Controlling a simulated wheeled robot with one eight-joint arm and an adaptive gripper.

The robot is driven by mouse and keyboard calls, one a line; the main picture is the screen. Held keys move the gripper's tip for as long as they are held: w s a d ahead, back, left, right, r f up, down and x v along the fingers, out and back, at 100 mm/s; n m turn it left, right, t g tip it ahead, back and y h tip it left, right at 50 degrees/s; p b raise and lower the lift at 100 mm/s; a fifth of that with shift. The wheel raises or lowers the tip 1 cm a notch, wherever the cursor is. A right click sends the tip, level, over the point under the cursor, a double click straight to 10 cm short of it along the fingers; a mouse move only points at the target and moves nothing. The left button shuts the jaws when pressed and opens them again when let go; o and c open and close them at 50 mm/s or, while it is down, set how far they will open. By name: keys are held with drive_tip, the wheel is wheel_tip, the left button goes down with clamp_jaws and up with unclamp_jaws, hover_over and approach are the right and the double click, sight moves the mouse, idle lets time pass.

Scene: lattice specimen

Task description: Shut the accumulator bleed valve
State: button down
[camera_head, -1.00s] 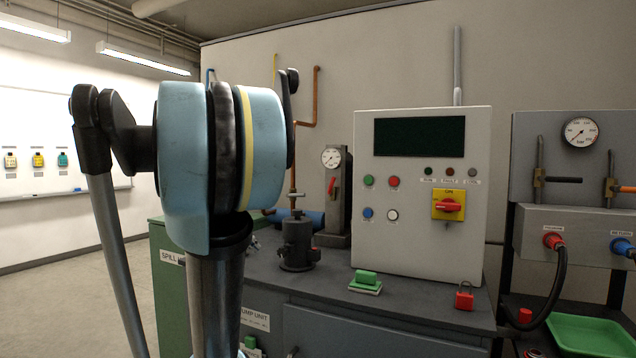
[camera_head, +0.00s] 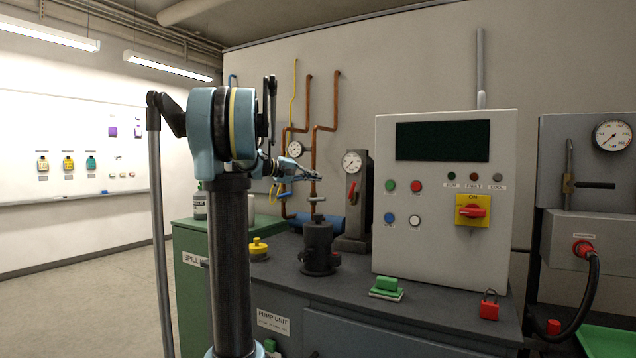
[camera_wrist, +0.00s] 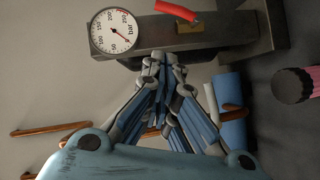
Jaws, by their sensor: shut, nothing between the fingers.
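A grey upright block (camera_head: 345,235) on the bench carries a round pressure gauge (camera_head: 352,162) and, below it, a red lever (camera_head: 352,190) that stands slanted. I take this lever for the bleed valve, though no label on it is readable. In the wrist view the lever (camera_wrist: 178,10) lies at the top edge, partly cut off, beside the gauge (camera_wrist: 114,31). My gripper (camera_head: 314,176) is shut and empty, left of the block in the head view. In the wrist view its fingertips (camera_wrist: 165,62) meet in front of the block, apart from the lever.
A dark cylindrical fitting (camera_head: 319,248) stands before the block, with a blue roll (camera_head: 329,222) behind. Copper pipes (camera_head: 309,130) run up the wall. The control cabinet (camera_head: 445,235) is to the right. A yellow-topped item (camera_head: 259,248) sits left.

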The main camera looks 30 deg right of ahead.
sight(352, 191)
drive_tip(key=s+d+f, duration=0.3)
drive_tip(key=d, duration=0.7)
drive_tip(key=shift+s+d, duration=0.2)
drive_tip(key=shift+s, duration=0.15)
